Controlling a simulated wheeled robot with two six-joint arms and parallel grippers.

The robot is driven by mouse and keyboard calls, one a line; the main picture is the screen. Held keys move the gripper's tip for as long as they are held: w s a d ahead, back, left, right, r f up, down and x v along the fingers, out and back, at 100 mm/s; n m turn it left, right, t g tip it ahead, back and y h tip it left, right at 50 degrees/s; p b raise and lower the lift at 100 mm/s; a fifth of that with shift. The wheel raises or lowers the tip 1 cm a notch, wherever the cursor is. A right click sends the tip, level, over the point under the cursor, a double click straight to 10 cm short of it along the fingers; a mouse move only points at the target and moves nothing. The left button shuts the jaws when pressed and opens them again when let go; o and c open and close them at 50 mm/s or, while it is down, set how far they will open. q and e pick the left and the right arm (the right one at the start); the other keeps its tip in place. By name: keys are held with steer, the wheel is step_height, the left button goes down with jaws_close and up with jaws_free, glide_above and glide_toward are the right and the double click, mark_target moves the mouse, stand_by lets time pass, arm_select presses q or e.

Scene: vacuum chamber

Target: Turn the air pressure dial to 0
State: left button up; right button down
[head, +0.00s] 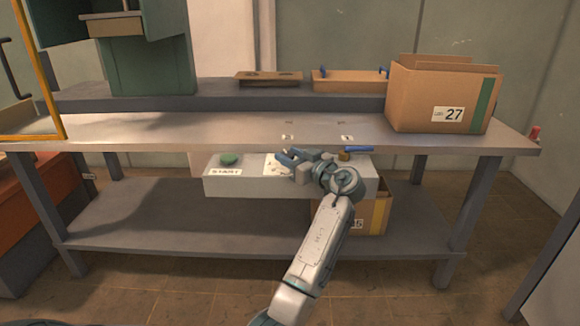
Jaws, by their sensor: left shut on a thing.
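A grey control box (235,185) hangs under the front edge of the workbench. A white dial face (271,168) shows on it, just left of my gripper. My left gripper (289,157) is at this face, shut on the air pressure dial. The fingers cover the dial's knob and much of the face, so I cannot read the setting. My right gripper is not in view.
A brass knob (345,156) and a blue handle (358,149) are at right. The workbench (180,128) overhangs the box. A carton marked 27 (430,100) stands on it.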

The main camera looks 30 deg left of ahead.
arm_select(q)
steer(key=shift+n+g+b, duration=0.45)
steer(key=shift+n+g, duration=0.05)
steer(key=shift+g, duration=0.2)
steer(key=o, duration=1)
steer(key=shift+c, duration=0.2)
steer(key=shift+d, duration=0.15)
steer(key=s+d+p, duration=0.1)
steer(key=d, duration=0.9)
steer(key=shift+s+d, duration=0.2)
steer(key=shift+s, duration=0.2)
